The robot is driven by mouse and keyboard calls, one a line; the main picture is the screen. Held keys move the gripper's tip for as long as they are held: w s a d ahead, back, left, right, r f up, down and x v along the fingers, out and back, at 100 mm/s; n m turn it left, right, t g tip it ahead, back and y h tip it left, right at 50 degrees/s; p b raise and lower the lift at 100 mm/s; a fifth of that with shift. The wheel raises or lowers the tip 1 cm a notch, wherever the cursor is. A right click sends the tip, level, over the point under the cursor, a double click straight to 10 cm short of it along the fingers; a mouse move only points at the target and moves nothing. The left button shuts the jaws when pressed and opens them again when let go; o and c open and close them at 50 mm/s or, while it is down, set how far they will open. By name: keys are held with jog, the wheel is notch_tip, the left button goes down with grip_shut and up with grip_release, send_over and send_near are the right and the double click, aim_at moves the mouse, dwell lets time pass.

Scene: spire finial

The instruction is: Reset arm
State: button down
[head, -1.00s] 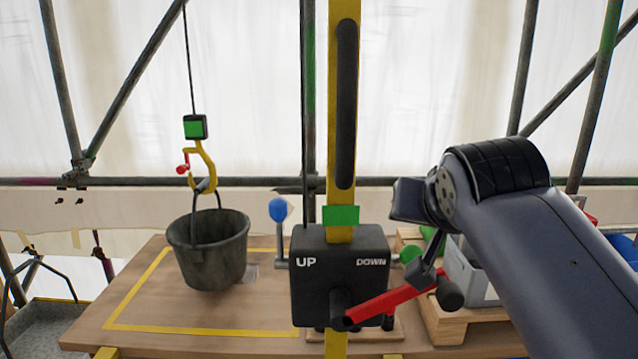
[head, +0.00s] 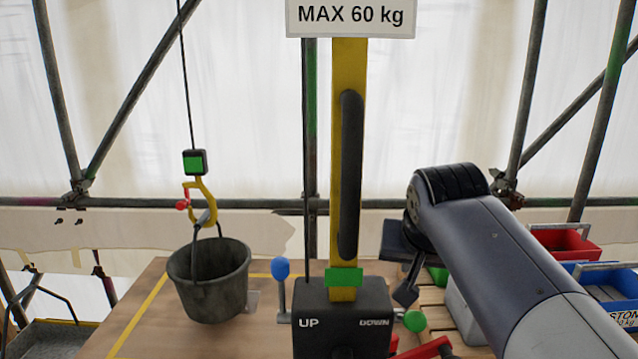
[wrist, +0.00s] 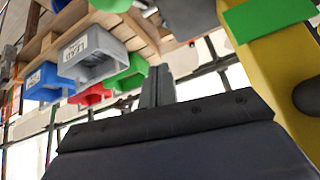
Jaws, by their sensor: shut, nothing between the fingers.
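My gripper (head: 406,292) is at the end of my grey arm, to the right of the yellow post and just above the right side of the black UP/DOWN box (head: 318,312). Its dark fingers point down, together and empty. In the wrist view the closed fingers (wrist: 158,88) stick out past the dark edge of my wrist. A red lever (head: 424,350) with a black knob shows below the gripper, partly cut off by the bottom edge; the fingers are apart from it.
The yellow post (head: 347,75) rises close by with a black grip (head: 350,175). A bucket (head: 209,285) hangs from a yellow hook (head: 206,203) at left. Red (head: 568,243) and blue bins stand at right. A wooden table (head: 150,325) lies below.

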jog(key=w+r+g+p, duration=0.1)
jog(key=w+g+p, duration=0.2)
jog(key=w+p, duration=0.3)
jog(key=shift+w+d+r+g, duration=0.3)
jog(key=shift+w+d+r, duration=0.1)
jog(key=shift+w, duration=0.35)
dwell(0.3)
jog(key=shift+s, duration=0.1)
